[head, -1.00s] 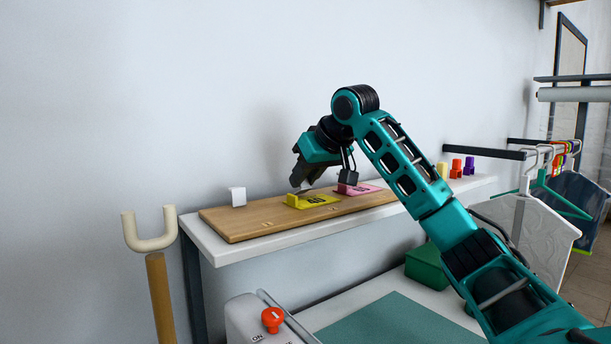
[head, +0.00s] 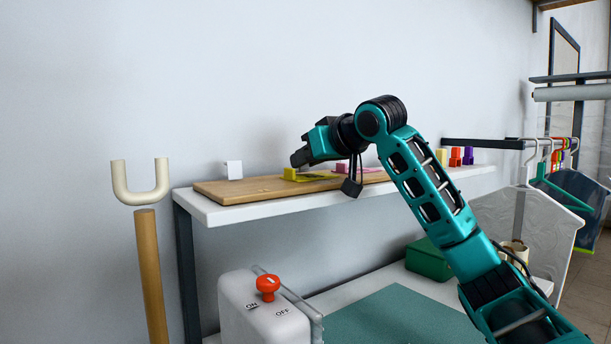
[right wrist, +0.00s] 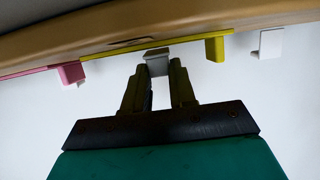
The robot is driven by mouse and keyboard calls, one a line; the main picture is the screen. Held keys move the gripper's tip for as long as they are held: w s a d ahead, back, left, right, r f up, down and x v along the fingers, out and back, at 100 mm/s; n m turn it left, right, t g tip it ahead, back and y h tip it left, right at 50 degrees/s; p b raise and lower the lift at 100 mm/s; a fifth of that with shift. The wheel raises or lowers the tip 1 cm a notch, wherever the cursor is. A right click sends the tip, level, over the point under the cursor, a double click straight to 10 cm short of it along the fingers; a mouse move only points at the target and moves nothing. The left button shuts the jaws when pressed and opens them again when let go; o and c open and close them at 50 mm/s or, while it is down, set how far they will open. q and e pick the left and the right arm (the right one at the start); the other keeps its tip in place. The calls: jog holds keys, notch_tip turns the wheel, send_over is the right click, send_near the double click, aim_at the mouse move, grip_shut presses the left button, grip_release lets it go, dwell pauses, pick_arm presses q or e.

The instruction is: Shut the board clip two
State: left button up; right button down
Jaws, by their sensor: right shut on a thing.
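A wooden board (head: 240,189) lies on a white shelf. A yellow plate (head: 315,177) with a raised tab and a pink plate (head: 368,170) lie on it. A white clip (head: 233,170) stands upright at the board's back left; it also shows in the right wrist view (right wrist: 268,44). My right gripper (head: 297,159) is over the yellow plate. In the right wrist view its fingers (right wrist: 160,76) are shut on a small grey block (right wrist: 157,55), which looks like another board clip, beside the yellow plate's edge (right wrist: 126,49). Whether that clip is shut cannot be told. My left gripper is out of view.
A cream U-shaped fork (head: 140,188) on a wooden pole stands at left. A box with a red switch (head: 267,285) and a green box (head: 428,260) are below the shelf. Small coloured pieces (head: 455,157) stand at the shelf's right. Hangers (head: 565,195) hang at far right.

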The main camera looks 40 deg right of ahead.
jog(key=shift+s+f+t+b, duration=0.1)
jog(key=shift+f+t+b, duration=0.3)
jog(key=shift+b, duration=0.05)
jog(key=shift+s+t+b, duration=0.1)
jog(key=shift+t+b, duration=0.2)
jog(key=shift+b, duration=0.3)
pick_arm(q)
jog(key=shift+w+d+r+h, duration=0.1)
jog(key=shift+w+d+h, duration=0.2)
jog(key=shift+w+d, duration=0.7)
pick_arm(e)
jog(key=shift+t, duration=0.3)
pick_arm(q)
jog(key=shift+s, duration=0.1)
pick_arm(e)
jog(key=shift+r, duration=0.1)
jog(key=c, duration=0.9)
grip_release()
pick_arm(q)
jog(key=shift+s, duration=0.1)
pick_arm(e)
jog(key=shift+s, duration=0.2)
